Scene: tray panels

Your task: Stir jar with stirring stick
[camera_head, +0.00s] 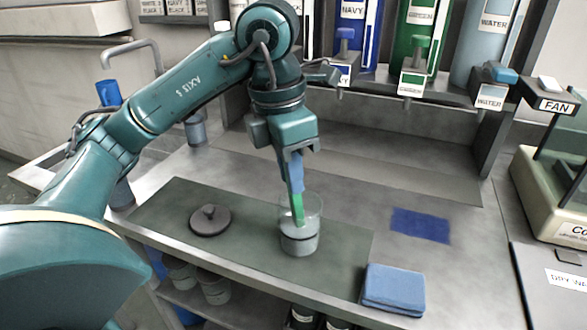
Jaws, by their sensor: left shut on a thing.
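A clear glass jar (300,243) stands upright on the dark mat, with greyish contents in its lower part. My left gripper (291,158) is above the jar, pointing down. It is shut on the stirring stick (298,205), which is blue at the top and green lower down. The stick's lower end is inside the jar, and its tip is hard to make out in the contents. A dark round lid with a knob (209,219) lies on the mat left of the jar. My right gripper is not in view.
The dark mat (160,207) covers the counter's front. A folded blue cloth (393,287) lies at its right end, and a flat blue patch (421,225) lies further back. Labelled dispensers (415,45) hang behind.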

